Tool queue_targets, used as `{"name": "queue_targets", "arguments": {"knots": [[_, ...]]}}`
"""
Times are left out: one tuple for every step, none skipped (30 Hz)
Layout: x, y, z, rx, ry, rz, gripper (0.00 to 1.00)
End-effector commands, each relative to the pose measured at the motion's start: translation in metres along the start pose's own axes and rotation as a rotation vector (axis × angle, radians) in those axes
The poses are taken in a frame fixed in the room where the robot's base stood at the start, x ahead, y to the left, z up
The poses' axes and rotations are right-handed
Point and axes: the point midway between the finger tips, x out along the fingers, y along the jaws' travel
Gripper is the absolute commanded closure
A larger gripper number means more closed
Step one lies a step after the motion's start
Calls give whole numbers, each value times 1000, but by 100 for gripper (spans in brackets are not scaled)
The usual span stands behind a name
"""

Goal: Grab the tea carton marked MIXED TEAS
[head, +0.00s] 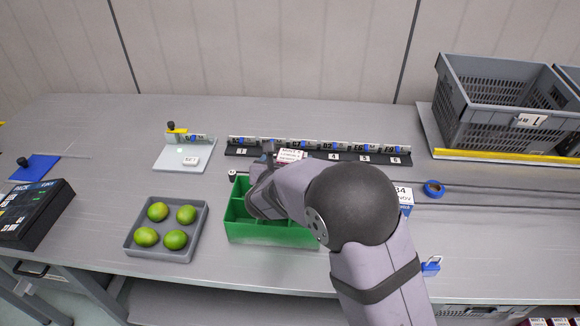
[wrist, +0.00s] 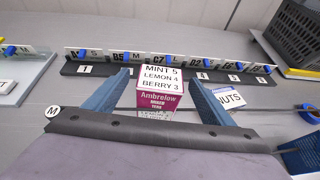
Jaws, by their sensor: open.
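A tea carton (wrist: 160,92) stands in the wrist view, with a white top reading MINT 5, LEMON 4, BERRY 3 and a magenta front reading Ambrelow. The small print below is hard to read. Its white top also shows in the head view (head: 291,155), in front of the numbered rack. My gripper (wrist: 159,79) is open, with one blue finger on each side of the carton and a visible gap at both sides. In the head view my arm hides the fingers and most of the carton.
A black numbered rack (head: 236,153) runs behind the carton. A green divided box (head: 270,233) lies below my wrist. A grey tray (head: 188,254) of limes, a white scale-like plate (head: 183,155) and a blue tape roll (head: 433,188) sit around. A grey crate (head: 490,120) stands at right.

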Motion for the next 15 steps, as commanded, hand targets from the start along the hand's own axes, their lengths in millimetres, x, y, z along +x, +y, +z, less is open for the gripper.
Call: {"name": "queue_targets", "arguments": {"knots": [[7, -1, 3, 3, -1, -3, 23], [10, -1, 3, 3, -1, -2, 23], [14, -1, 2, 2, -1, -2, 23], [16, -1, 2, 2, -1, -1, 23], [18, -1, 2, 2, -1, -1, 23], [20, -1, 2, 2, -2, -1, 23], [21, -1, 2, 2, -2, -1, 23], [21, -1, 2, 2, -2, -1, 23], [22, -1, 2, 2, -2, -1, 23], [22, -1, 2, 2, -2, -1, 23], [22, -1, 2, 2, -2, -1, 23], [22, -1, 2, 2, -2, -1, 23], [22, -1, 2, 2, -2, -1, 23], [22, -1, 2, 2, -2, 0, 23], [22, 0, 2, 2, -2, 0, 28]]}}
